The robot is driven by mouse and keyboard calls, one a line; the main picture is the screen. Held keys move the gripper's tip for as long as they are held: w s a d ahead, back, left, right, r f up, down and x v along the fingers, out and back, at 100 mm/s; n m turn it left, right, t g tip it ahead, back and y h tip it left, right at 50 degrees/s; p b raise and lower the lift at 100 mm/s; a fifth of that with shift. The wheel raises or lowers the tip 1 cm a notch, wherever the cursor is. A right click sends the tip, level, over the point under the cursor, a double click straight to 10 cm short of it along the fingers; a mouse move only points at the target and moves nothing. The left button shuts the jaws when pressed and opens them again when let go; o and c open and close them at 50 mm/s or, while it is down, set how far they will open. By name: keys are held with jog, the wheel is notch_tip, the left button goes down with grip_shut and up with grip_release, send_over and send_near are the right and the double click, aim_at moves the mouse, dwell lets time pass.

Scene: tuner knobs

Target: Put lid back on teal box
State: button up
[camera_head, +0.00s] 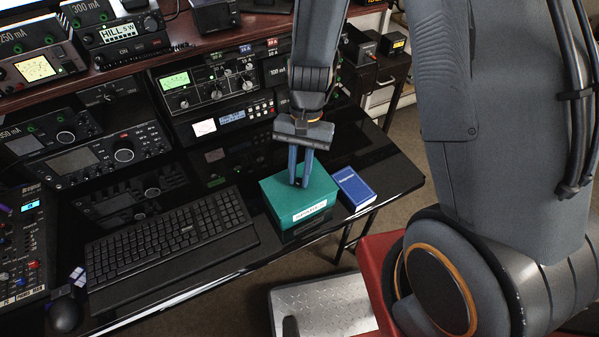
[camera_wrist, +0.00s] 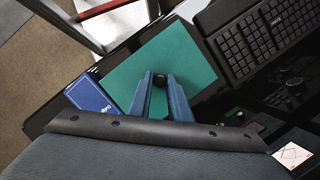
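The teal box (camera_head: 310,213) stands near the front edge of the black desk, with a white label on its front. Its flat teal lid (camera_head: 275,189) covers the top and also fills the middle of the wrist view (camera_wrist: 185,50). A small dark knob (camera_wrist: 160,81) sits on the lid. My gripper (camera_head: 299,183) reaches down from above. In the wrist view its two blue fingers (camera_wrist: 160,84) are on either side of the knob and appear shut on it. I cannot tell whether the lid is fully seated; the seam is not clear.
A blue book (camera_head: 353,187) lies just right of the box. A black keyboard (camera_head: 170,238) lies close on its left. Stacked radio equipment (camera_head: 222,85) stands behind. A metal-topped stool or case (camera_head: 325,305) is below the desk edge.

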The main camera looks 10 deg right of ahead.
jog(key=o, duration=0.4)
jog(key=shift+o, duration=0.2)
jog(key=shift+b+v, duration=0.85)
jog(key=shift+v, duration=3.05)
jog(key=s+d+r+n+t+h+b, duration=0.1)
jog(key=d+r+n+t, duration=0.3)
jog(key=d, duration=0.5)
jog(key=shift+s+r+n+h+b, duration=0.2)
jog(key=shift+s+n+h+b, duration=0.1)
jog(key=shift+s+n+b, duration=0.45)
